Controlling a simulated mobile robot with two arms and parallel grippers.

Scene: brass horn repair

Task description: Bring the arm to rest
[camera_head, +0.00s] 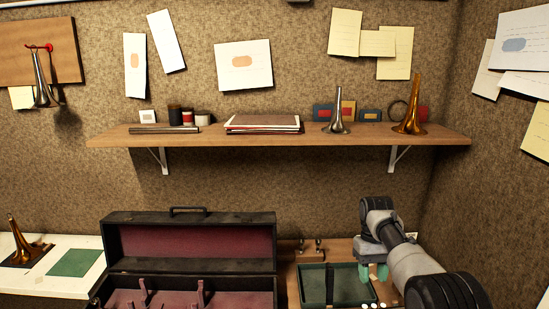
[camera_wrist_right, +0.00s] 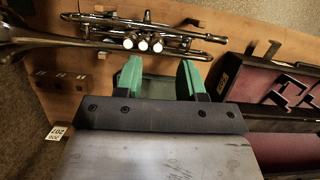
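My right arm comes in from the lower right in the head view, over the wooden bench. Its gripper (camera_head: 375,271) points down at the right side of a green-lined tray. In the right wrist view the two green fingers (camera_wrist_right: 159,78) stand apart with nothing held between them. A silver trumpet (camera_wrist_right: 95,42) with white valve buttons lies beyond the fingertips, apart from them. In the head view only its white buttons (camera_head: 372,306) show at the bottom edge. My left gripper is in neither view.
An open black case (camera_head: 190,218) with a dark red lining stands left of the green-lined tray (camera_head: 312,285). A wall shelf (camera_head: 270,140) carries horn bells, books and jars above. A white table (camera_head: 30,282) with a brass bell (camera_head: 22,245) is at left.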

